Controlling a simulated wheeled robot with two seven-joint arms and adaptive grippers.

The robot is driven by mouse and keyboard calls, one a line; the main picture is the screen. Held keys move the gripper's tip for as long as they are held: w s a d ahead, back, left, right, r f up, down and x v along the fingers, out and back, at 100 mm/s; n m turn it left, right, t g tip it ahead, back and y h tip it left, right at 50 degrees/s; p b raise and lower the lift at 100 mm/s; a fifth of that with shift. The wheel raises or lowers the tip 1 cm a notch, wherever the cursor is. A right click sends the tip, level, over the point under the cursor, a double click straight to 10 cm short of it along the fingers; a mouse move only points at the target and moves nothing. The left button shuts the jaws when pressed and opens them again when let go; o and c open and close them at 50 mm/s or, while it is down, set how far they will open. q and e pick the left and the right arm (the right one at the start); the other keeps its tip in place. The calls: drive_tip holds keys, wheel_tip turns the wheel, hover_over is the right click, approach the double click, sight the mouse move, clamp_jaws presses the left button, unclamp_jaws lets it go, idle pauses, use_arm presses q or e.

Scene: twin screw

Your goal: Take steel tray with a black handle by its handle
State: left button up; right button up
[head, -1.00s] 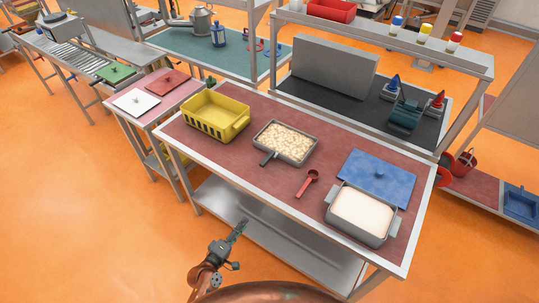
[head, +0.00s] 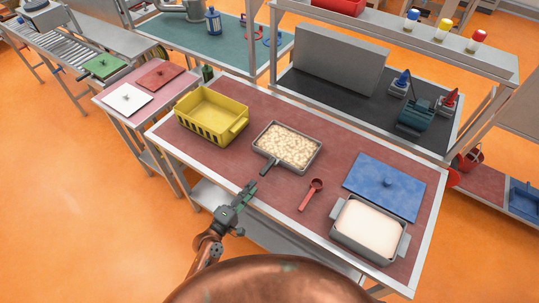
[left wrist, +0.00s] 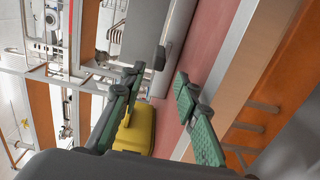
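The steel tray (head: 307,168) with pale lumpy contents lies on the red tabletop, its black handle (head: 268,167) pointing toward the front left. My left gripper (head: 248,190) is over the table's front edge, in front of the handle and apart from it. In the left wrist view its green-padded fingers (left wrist: 158,88) are spread with nothing between them. A grey edge, seemingly the tray (left wrist: 176,30), and a dark handle end (left wrist: 160,58) show beyond the fingertips. My right gripper is not in view.
A yellow crate (head: 208,113) stands left of the tray. A red scoop (head: 311,194) lies to its right. Farther right are a blue lid (head: 385,185) and a steel pan (head: 368,230) of white contents. The tabletop in front of the handle is clear.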

use_arm(q)
approach(274, 159)
drive_tip(key=x, duration=0.4)
drive_tip(key=f+x, duration=0.1)
drive_tip(key=x, duration=0.2)
drive_tip(key=shift+w+a+b, duration=0.1)
drive_tip(key=shift+w+b, duration=0.05)
drive_tip(key=shift+b, duration=0.25)
drive_tip(key=shift+w, duration=0.3)
drive_tip(key=shift+c, duration=1.4)
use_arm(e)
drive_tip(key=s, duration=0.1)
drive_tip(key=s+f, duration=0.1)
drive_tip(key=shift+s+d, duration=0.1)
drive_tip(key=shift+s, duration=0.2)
use_arm(q)
drive_tip(key=shift+c, duration=0.3)
drive_tip(key=shift+c, duration=1.3)
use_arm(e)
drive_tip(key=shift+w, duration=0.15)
use_arm(q)
drive_tip(key=shift+o, duration=0.4)
